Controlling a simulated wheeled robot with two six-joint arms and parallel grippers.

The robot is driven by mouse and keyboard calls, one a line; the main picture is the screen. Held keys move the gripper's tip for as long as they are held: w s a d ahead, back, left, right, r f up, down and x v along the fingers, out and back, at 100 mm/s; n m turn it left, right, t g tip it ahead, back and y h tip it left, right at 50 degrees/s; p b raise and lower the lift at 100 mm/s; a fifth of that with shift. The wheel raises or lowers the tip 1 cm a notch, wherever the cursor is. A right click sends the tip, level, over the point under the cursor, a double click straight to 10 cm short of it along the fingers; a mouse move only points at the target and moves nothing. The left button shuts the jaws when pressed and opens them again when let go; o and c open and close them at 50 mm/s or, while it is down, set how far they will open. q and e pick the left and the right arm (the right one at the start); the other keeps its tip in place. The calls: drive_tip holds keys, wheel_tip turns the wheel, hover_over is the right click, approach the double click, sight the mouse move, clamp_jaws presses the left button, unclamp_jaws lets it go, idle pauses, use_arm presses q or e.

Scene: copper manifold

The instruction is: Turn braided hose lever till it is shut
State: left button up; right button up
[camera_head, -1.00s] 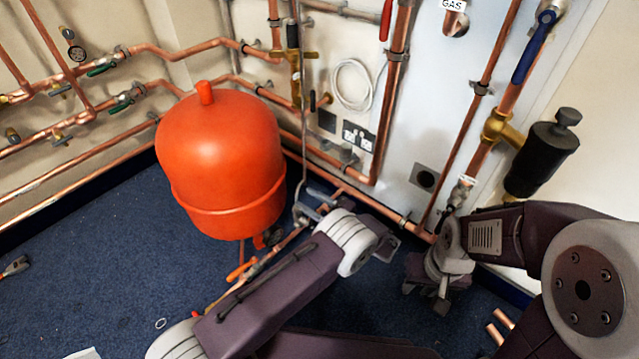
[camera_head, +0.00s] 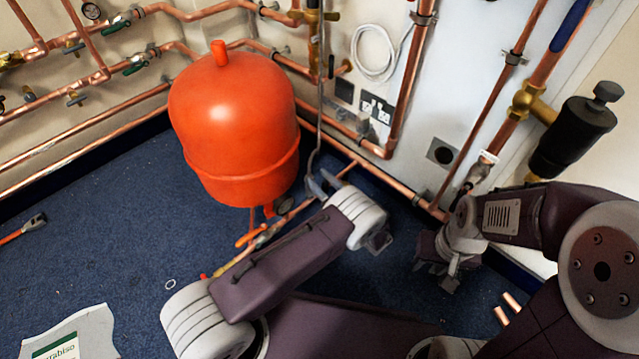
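The grey braided hose (camera_head: 320,95) hangs from a brass fitting (camera_head: 313,17) on the wall and runs down beside the red vessel to near my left wrist. I cannot make out for sure which handle is its lever; an orange handle (camera_head: 251,236) shows on the low pipework under the vessel. My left arm crosses the lower middle. Its gripper (camera_head: 322,184) shows only as small grey parts by the hose's lower end, partly hidden by the wrist; contact is unclear. My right gripper (camera_head: 449,276) points down over the floor at the lower right, its fingers too small to read.
The red vessel (camera_head: 236,120) stands left of the hose. Copper pipes (camera_head: 400,85) line both walls. A black cylinder on a brass valve (camera_head: 572,137) stands above my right arm. A paper (camera_head: 75,337) and a tool (camera_head: 24,228) lie on the blue carpet, which is mostly clear at left.

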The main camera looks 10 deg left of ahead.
use_arm(q)
drive_tip(key=shift+w+a, duration=0.15)
clamp_jaws()
idle(1.4)
